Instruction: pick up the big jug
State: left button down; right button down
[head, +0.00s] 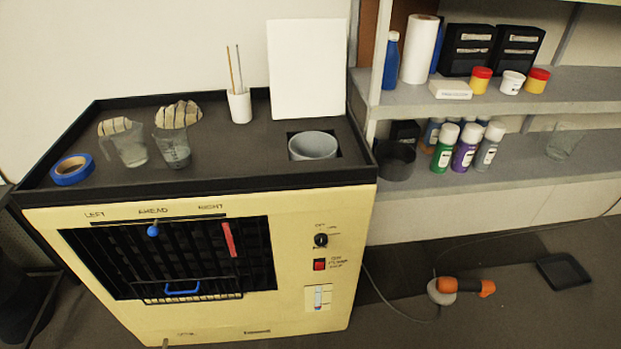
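Two clear jugs stand upright near the left end of the black cabinet top (225,178). The left clear jug (130,150) looks a little wider. The right clear jug (174,150) has dark markings and greyish contents or tint low down. A third clear vessel (564,141), perhaps also a jug, stands on the lower shelf at the far right. I cannot tell for sure which of them is the big jug. Neither of my grippers is in the head view.
A grey pot (313,146) sits further right. A raised black rim edges the top. An orange tool (465,286) lies on the floor.

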aim_at(565, 137)
jog(key=z, duration=1.5)
jog(key=i+z, duration=0.3)
jog(key=i, duration=1)
